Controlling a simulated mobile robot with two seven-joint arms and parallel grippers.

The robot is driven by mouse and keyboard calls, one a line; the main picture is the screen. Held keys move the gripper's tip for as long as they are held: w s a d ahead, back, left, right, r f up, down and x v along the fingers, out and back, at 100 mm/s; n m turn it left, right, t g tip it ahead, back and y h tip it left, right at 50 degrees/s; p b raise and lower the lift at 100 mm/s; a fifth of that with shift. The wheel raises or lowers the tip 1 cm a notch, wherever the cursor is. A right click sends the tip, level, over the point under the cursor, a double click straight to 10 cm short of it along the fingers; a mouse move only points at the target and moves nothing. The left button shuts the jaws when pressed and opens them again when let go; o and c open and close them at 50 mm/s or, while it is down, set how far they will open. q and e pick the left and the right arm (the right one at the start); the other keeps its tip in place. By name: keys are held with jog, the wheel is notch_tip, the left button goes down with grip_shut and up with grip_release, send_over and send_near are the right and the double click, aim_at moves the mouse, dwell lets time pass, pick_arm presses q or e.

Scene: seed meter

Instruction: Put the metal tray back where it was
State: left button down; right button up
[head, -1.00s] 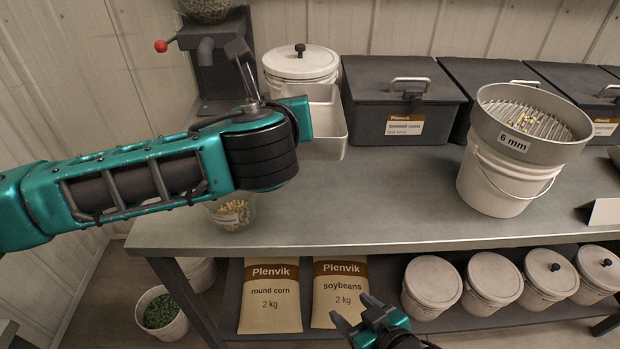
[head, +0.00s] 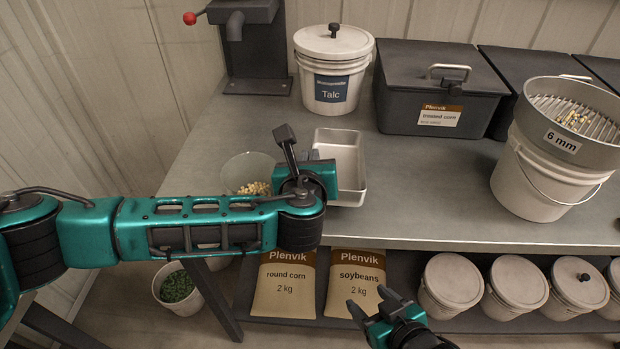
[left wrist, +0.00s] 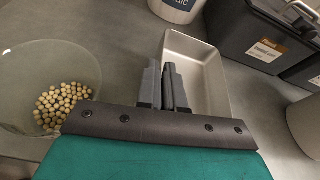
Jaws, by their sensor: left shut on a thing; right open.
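The metal tray (head: 349,186) is a shallow rectangular silver pan over the front part of the bench, right of a clear bowl of seeds (head: 243,172). My left gripper (head: 313,156) is shut on its left wall. In the left wrist view the two fingers (left wrist: 171,75) pinch that wall, and the inside of the tray (left wrist: 200,72) looks empty. I cannot tell whether the tray's bottom touches the bench. My right gripper (head: 370,302) is open and empty, low in front of the lower shelf.
A white Talc bucket (head: 334,70) and a dark lidded bin (head: 430,95) stand behind the tray. A sieve marked 6 mm (head: 575,125) sits on a white bucket to the right. Bare bench (head: 430,190) lies right of the tray.

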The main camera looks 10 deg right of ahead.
pick_arm(q)
notch_tip(320, 180, down, 4)
jog(key=shift+f+b, duration=0.25)
jog(key=shift+b, duration=0.1)
jog(key=c, duration=1.3)
grip_release()
jog(key=p+v, duration=0.1)
jog(key=v, duration=1.1)
